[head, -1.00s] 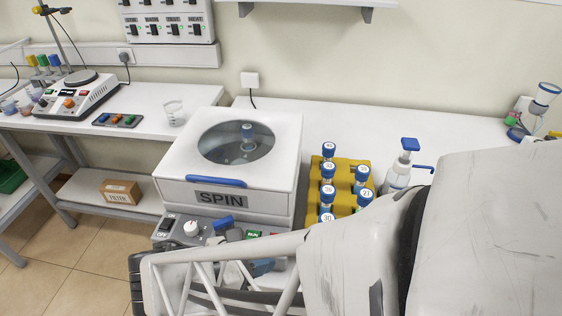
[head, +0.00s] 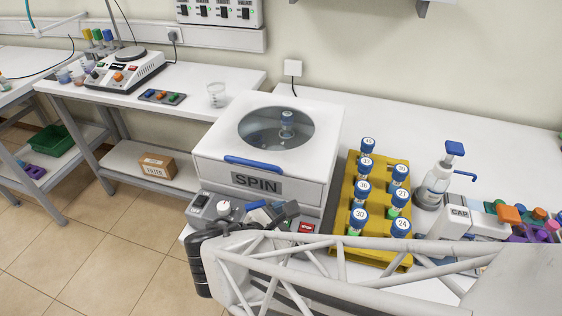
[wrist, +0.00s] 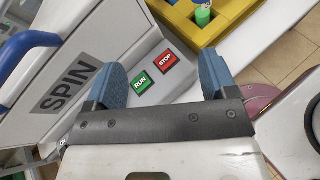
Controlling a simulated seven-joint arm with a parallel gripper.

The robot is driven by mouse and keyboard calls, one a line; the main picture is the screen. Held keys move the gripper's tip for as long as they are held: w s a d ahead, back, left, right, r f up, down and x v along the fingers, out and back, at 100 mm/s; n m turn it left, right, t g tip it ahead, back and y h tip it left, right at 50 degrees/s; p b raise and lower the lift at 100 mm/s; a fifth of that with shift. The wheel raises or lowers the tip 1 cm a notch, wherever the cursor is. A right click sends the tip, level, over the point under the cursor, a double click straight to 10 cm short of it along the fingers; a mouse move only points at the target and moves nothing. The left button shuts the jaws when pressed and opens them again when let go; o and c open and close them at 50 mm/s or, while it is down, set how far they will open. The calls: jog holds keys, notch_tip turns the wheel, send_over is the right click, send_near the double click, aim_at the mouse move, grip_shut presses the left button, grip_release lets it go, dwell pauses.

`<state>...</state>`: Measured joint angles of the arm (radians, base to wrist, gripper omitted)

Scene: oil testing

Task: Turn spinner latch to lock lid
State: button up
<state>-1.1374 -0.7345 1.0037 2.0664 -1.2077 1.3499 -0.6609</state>
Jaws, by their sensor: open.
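The white spinner (head: 225,180) stands on the bench in the head view, its windowed lid (head: 210,138) down. A blue handle (head: 252,164) is on the lid front, above the SPIN label. A small blue piece, seemingly the latch (head: 256,204), shows on the control panel below the lid, partly beside my gripper; its turn is hard to tell. My gripper is open and empty over the panel. In the wrist view its blue fingers (wrist: 162,76) stand apart, with the green RUN button (wrist: 142,83) and red STOP button (wrist: 165,62) beyond them. The latch is not clear there.
A yellow rack (head: 346,190) of blue-capped tubes stands right of the spinner. A pump bottle (head: 436,185) and a CAP box (head: 462,222) are farther right. A white knob (head: 224,208) is on the panel's left. My arm crosses the front.

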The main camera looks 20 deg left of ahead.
aim_at(256, 206)
jog(key=a+n+y, duration=0.1)
jog(key=n+y, duration=0.2)
jog(key=y, duration=0.1)
jog(key=w+a+n+t+y, duration=0.1)
jog(key=a+n+y, duration=0.1)
jog(key=n+y, duration=0.2)
jog(key=w+a+n+y, duration=0.1)
jog(key=a+n+y, duration=0.1)
jog(key=n+y, duration=0.2)
jog(key=shift+t, duration=0.3)
jog(key=shift+s+a+f+n+g+y, duration=0.1)
jog(key=shift+s+f+n+g+y, duration=0.45)
jog(key=shift+n, duration=0.55)
jog(key=shift+s+a+f+n+g+y, duration=0.1)
jog(key=shift+s+f+n+g+y, duration=0.25)
jog(key=shift+s+n+g+y, duration=0.55)
jog(key=shift+w+t, duration=0.25)
jog(key=shift+t, duration=0.1)
jog(key=shift+x, duration=3.85)
jog(key=c, duration=0.9)
jog(key=shift+c, duration=0.2)
